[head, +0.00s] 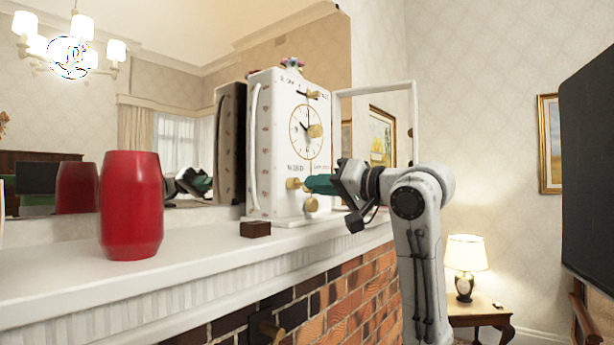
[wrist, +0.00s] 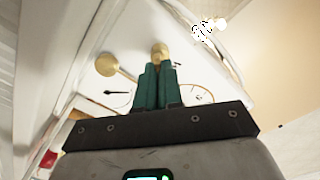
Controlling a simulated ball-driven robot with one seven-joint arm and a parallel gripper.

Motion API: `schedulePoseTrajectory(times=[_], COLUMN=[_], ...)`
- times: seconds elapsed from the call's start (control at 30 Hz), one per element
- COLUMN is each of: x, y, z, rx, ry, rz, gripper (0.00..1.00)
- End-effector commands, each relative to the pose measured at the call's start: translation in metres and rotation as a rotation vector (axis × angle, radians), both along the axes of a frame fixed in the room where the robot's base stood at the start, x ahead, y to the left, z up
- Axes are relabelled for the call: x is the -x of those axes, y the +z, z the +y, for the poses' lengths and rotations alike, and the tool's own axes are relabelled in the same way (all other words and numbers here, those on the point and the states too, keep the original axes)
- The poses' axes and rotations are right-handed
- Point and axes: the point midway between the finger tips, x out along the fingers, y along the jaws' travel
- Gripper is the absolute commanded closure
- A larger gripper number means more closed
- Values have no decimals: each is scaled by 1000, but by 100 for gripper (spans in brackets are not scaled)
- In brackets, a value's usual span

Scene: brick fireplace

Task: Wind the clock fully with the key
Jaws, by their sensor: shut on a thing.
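The clock (head: 272,140) is a tall white case with a round dial, standing upright on the mantel. Its white front shows tilted in the wrist view (wrist: 135,75). My gripper (head: 308,184) has green fingers and reaches in from the right to the lower front of the clock. The fingers (wrist: 158,72) are shut on a small gold piece, apparently the key (wrist: 160,50), also at the fingertips in the head view (head: 293,183). The fingers hide much of it, and I cannot tell how deep it sits. Another gold disc (head: 311,204) hangs just below, and a gold knob (head: 315,131) is on the dial.
A red vase (head: 131,205) stands left on the white mantel (head: 190,268). A small brown block (head: 255,229) lies at the clock's foot. A large mirror behind reflects these things. A lit lamp (head: 466,265) and a dark screen (head: 588,165) are at the right.

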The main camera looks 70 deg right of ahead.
Motion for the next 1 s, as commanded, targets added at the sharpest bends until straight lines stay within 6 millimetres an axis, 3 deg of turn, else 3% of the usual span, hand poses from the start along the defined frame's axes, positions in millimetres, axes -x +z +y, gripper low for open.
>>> schedulePoseTrajectory(times=[0.27, 0.67, 1.0], x=[-1, -1, -2], y=[2, 2, 4], z=[0, 0, 1], rx=[-118, -135, -287], ry=[2, 2, 4], rz=[-29, -34, -69], gripper=[100, 100, 100])
